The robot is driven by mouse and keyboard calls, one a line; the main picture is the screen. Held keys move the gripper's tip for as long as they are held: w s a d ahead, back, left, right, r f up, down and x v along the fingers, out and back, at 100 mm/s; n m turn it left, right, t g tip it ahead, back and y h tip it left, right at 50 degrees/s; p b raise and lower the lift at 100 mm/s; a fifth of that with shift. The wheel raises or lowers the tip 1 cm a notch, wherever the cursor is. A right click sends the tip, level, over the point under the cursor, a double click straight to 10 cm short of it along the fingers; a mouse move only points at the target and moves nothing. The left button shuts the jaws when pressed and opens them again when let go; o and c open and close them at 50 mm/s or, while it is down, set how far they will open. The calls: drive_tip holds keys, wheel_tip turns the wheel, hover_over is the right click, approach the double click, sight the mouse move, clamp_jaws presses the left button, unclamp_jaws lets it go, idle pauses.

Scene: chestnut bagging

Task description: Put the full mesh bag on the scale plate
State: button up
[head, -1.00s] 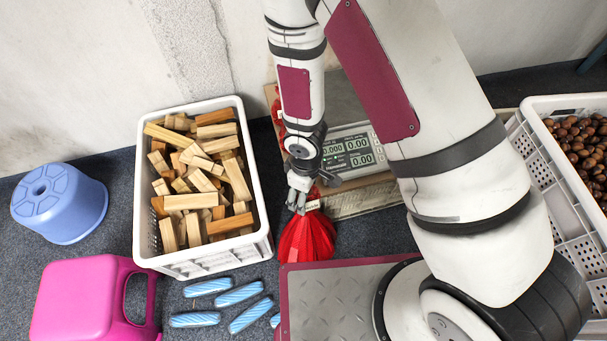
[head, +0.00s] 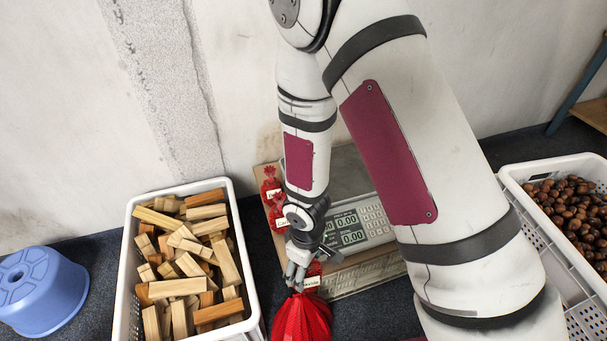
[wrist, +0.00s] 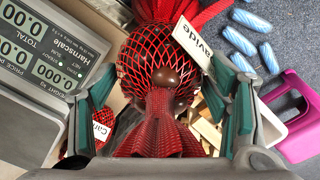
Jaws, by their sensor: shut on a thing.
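My gripper (head: 300,272) is shut on a red mesh bag (head: 302,318) by its gathered neck. The bag hangs below the fingers in the head view, its lower part cut off by the frame edge. In the wrist view the bag (wrist: 150,75) fills the middle between the fingers, with dark chestnuts inside and a white tag. The scale (head: 352,230) stands behind and right of my gripper, its display lit. Its plate (head: 348,172) lies beyond the display, partly hidden by my arm. The bag is apart from the plate.
Red bags with tags (head: 270,188) lie on a board left of the scale. A white crate (head: 125,290) of wood blocks stands at left, a blue stool (head: 40,290) beyond it. A crate of chestnuts (head: 520,190) is at right. Blue rolls (wrist: 251,20) and a pink stool (wrist: 300,130) show in the wrist view.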

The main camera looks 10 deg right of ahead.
drive_tip(key=w+d+r+m, duration=0.5)
drive_tip(key=d+r, duration=0.1)
drive_tip(key=r, duration=0.5)
drive_tip(key=w+d+r+m, duration=0.4)
drive_tip(key=d+r+m, duration=0.15)
drive_tip(key=r, duration=0.45)
drive_tip(key=w+a+f+m, duration=0.3)
drive_tip(key=w+f, duration=0.4)
drive_tip(key=w+a+f+m, duration=0.3)
drive_tip(key=w+f, duration=0.3)
drive_tip(key=w, duration=0.2)
drive_tip(key=w+f+b, duration=0.1)
drive_tip(key=w+b, duration=0.1)
drive_tip(key=w, duration=0.3)
drive_tip(key=w+f+b, duration=0.1)
drive_tip(key=w+f, duration=0.1)
drive_tip(key=w, duration=0.3)
drive_tip(key=w+a+f+b, duration=0.1)
drive_tip(key=w+f+b, duration=0.1)
drive_tip(key=w, duration=0.3)
drive_tip(key=shift+w+f+b, duration=0.15)
drive_tip(key=shift+f+b, duration=0.05)
drive_tip(key=shift+b, duration=0.15)
